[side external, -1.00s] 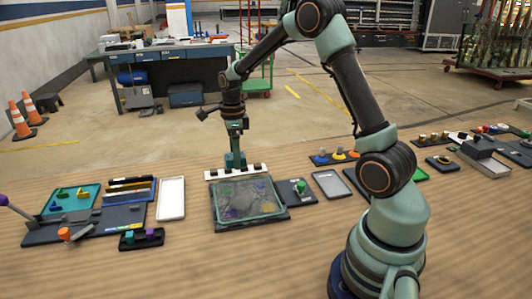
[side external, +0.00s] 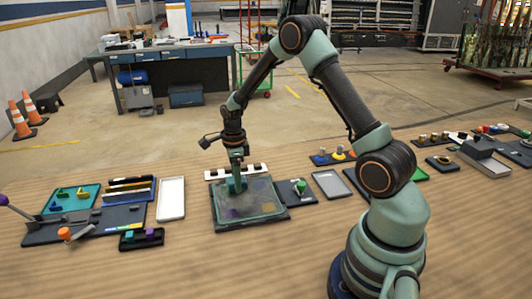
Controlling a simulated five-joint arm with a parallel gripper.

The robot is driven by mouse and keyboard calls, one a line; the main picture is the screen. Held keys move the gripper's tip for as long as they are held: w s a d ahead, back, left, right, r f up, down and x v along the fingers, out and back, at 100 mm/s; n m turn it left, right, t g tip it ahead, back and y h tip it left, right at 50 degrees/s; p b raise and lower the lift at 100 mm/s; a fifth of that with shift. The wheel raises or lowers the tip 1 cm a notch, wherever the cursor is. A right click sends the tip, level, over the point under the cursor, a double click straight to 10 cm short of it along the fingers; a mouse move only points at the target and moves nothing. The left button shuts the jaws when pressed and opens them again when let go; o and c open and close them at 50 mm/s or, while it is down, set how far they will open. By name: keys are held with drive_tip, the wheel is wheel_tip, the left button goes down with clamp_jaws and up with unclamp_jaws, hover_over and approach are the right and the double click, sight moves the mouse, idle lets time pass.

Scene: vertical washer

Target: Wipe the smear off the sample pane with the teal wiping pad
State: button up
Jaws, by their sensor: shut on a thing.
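The sample pane (side external: 262,197) lies flat in a dark frame on the wooden table, in the middle of the side external view. A dull brownish-purple smear (side external: 236,212) shows on its left front part. My gripper (side external: 237,174) points down over the back left part of the pane, shut on the teal wiping pad (side external: 236,185). The pad is at or just above the pane's surface; I cannot tell whether it touches. The jaws and the pad hide part of the pane behind them.
A white strip with dark marks (side external: 212,174) lies behind the pane. A small dark block with a green knob (side external: 300,186) sits close on the right. A white tray (side external: 171,198) and a dark organiser (side external: 90,222) stand to the left. Bare table lies in front.

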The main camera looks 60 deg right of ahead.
sight(244, 210)
drive_tip(key=shift+s+a, duration=3.7)
drive_tip(key=shift+w+d, duration=3.8)
drive_tip(key=shift+d, duration=0.05)
drive_tip(key=shift+s+a, duration=1)
drive_tip(key=shift+s, duration=0.2)
drive_tip(key=shift+s+a, duration=2.7)
drive_tip(key=shift+w+d, duration=3.8)
drive_tip(key=shift+s+a+r, duration=0.1)
drive_tip(key=shift+r, duration=3.9)
